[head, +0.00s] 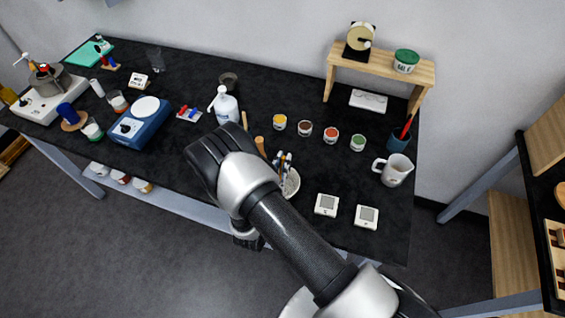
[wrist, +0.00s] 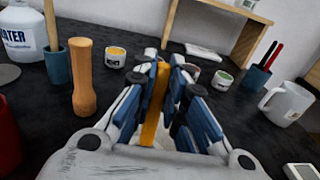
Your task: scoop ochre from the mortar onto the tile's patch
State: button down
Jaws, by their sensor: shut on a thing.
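My gripper (head: 284,160) is shut on a flat yellow-orange strip (wrist: 153,105), which stands upright between the blue-and-white fingers (wrist: 168,92) in the wrist view. I cannot tell what its lower end looks like. In the head view a pale round bowl (head: 291,186), likely the mortar, sits just below the gripper and is partly hidden by my arm. Its contents cannot be made out. Two white square pieces with grey patches, one nearer (head: 327,205) and one to its right (head: 366,217), lie right of the bowl. I cannot tell which is the tile.
A wooden pestle-like piece (wrist: 84,78) stands left of the gripper, beside a blue cup (wrist: 57,66) holding a stick. Several paint pots, one yellow (head: 279,122), stand behind. A white jug (head: 394,170) stands right. A wooden shelf (head: 382,62) is at the back.

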jog(key=shift+f+b, duration=0.9)
dwell(1.9)
jog(key=shift+r+p, duration=2.35)
jog(key=shift+r, duration=1.3)
jog(key=shift+d+f, duration=0.1)
